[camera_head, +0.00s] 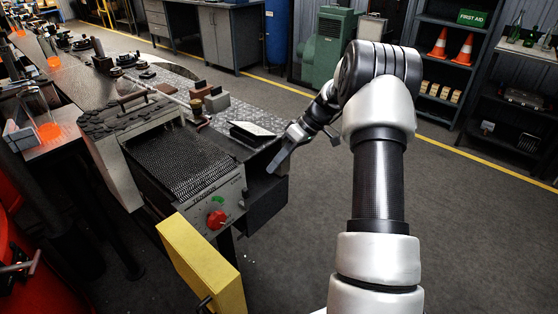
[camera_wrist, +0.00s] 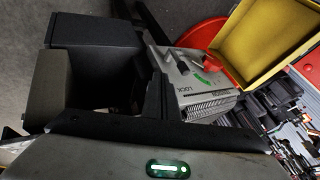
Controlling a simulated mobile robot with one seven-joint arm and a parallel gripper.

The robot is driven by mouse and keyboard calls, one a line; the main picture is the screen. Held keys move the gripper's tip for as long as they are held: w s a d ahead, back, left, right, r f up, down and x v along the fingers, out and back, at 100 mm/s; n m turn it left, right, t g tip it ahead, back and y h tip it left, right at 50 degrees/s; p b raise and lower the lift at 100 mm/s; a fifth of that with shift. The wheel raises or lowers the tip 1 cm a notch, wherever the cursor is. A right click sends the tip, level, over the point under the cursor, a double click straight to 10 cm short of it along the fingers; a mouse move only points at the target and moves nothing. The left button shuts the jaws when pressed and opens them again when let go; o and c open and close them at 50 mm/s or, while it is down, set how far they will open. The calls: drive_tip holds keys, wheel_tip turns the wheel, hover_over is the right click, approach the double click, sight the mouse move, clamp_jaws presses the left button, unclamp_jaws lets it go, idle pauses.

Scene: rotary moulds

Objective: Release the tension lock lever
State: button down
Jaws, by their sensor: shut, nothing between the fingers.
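The grey control panel (camera_head: 215,205) is on the end of the machine, with a red knob (camera_head: 217,220) and a green marking. In the wrist view the panel (camera_wrist: 192,75) shows tilted, with the word LOCK and a green mark on it. I cannot clearly make out the tension lock lever; a small dark part (camera_wrist: 197,58) on the panel may be it. My gripper (camera_head: 274,168) is to the right of the panel, beside the machine's end. Its dark shut fingers (camera_wrist: 160,92) overlap the panel's edge in the wrist view, with nothing held. I cannot tell whether they touch it.
A yellow box-like guard (camera_head: 200,265) stands in front of the panel. A dark box (camera_head: 266,203) juts out right of the panel, near my gripper. A tilted tray (camera_head: 252,131) lies on the worktop behind.

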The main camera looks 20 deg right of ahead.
sight(246, 199)
drive_tip(key=s+a+f, duration=0.1)
drive_tip(key=a+f, duration=0.3)
drive_tip(key=a, duration=0.2)
drive_tip(key=shift+s+a+b, duration=0.2)
drive_tip(key=shift+a+b, duration=0.1)
drive_tip(key=shift+a, duration=0.1)
